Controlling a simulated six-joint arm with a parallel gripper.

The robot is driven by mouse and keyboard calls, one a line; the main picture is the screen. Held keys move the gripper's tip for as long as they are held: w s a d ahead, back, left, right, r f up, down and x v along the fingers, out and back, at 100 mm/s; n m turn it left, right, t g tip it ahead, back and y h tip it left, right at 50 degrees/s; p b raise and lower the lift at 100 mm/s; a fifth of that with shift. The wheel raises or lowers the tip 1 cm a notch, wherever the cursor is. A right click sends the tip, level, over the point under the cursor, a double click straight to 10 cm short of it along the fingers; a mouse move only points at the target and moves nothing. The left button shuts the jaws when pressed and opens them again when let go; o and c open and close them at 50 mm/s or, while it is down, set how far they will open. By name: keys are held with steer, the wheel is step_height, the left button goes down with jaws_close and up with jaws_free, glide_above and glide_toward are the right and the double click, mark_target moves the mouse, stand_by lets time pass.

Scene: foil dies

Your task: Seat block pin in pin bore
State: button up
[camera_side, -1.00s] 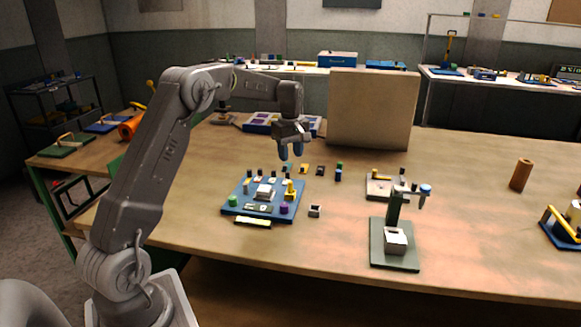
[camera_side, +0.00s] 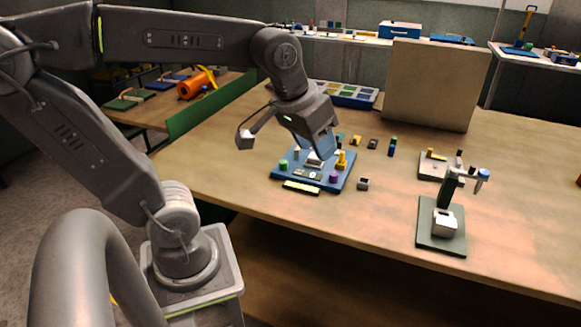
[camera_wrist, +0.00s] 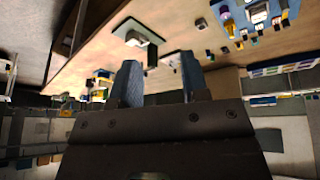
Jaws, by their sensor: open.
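In the side view a blue plate (camera_side: 285,179) carries several small pegs and blocks, including a yellow one (camera_side: 341,161), a purple one (camera_side: 334,177) and a green one (camera_side: 283,165). I cannot tell which piece is the block pin or which opening is the pin bore. My gripper (camera_side: 322,148) hangs tilted in front of the plate's back part and hides some of it. In the wrist view my gripper (camera_wrist: 157,80) is open, its two blue fingers apart with nothing held between them. The blue plate (camera_wrist: 240,12) shows at that view's top right.
A dark green stand (camera_side: 428,238) holds a white block (camera_side: 445,222) at right. A grey fixture (camera_side: 431,172) lies behind it. A small grey block (camera_side: 363,184) sits beside the plate. A tan panel (camera_side: 433,85) stands at the back. The table's front middle is clear.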

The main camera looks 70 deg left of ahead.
steer(key=s+d+f+m, duration=0.2)
steer(key=s+m, duration=0.1)
steer(key=s, duration=0.2)
steer(key=shift+s+d+f+t, duration=0.15)
steer(key=shift+s+f+t, duration=0.15)
steer(key=shift+f+t, duration=0.1)
